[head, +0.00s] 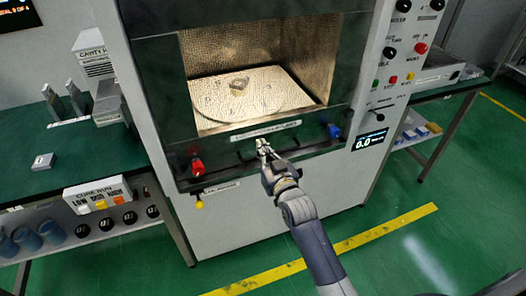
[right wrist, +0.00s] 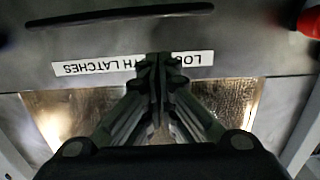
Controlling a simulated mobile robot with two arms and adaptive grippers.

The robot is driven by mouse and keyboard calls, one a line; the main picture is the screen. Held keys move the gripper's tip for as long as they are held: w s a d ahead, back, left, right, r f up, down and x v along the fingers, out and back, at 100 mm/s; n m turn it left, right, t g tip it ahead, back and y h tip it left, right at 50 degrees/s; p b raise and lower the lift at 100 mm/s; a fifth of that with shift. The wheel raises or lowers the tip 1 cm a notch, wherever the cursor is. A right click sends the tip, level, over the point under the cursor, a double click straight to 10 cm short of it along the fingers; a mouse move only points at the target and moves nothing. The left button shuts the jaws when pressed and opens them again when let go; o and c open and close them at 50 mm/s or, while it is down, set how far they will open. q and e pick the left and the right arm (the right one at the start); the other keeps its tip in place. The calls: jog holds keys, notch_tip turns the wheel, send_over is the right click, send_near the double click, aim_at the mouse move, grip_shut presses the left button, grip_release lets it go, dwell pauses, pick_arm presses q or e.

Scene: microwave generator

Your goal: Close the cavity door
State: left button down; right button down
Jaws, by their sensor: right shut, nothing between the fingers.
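The cavity door (head: 225,145) is a dark frame with a mesh-like window, standing upright across the front of the lit cavity. It looks shut or nearly shut; I cannot tell if a small gap is left. Its label about latches (head: 265,131) also shows upside down in the right wrist view (right wrist: 95,66). A red latch (head: 197,165) is at the lower left and a blue latch (head: 334,131) at the lower right. My right gripper (head: 263,146) is shut and empty, at the lower middle of the door in front of the label. I cannot tell if it touches. My left gripper is not in view.
Inside the cavity a small item (head: 239,84) sits on a round plate (head: 270,97). A yellow knob (head: 199,204) is below the red latch. The control panel (head: 395,85) is at the right. Green benches (head: 50,177) flank the cabinet. The floor in front is clear.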

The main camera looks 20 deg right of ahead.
jog(key=s+r+b, duration=0.1)
jog(key=s+b, duration=0.1)
jog(key=s, duration=0.8)
jog(key=s+a+f+g, duration=0.1)
jog(key=s+f+g, duration=0.25)
jog(key=f, duration=0.85)
jog(key=s+f+n+g, duration=0.15)
jog(key=s+f, duration=0.25)
jog(key=f, duration=0.8)
jog(key=s+a+f+g, duration=0.1)
jog(key=s+f+g, duration=0.25)
jog(key=f, duration=0.85)
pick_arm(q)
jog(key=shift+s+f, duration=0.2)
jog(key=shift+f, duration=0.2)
pick_arm(e)
jog(key=s+d+f+g, duration=0.1)
jog(key=s+f+g, duration=0.1)
jog(key=s+f, duration=0.4)
jog(key=s+d+f+g, duration=0.2)
jog(key=s+f, duration=0.5)
jog(key=s, duration=1)
jog(key=s+d+f+g, duration=0.2)
jog(key=s+f+g, duration=0.2)
jog(key=s+f, duration=0.3)
jog(key=s, duration=0.4)
jog(key=shift+s+d+f+h, duration=0.2)
jog(key=shift+s+h, duration=0.1)
jog(key=shift+n, duration=0.25)
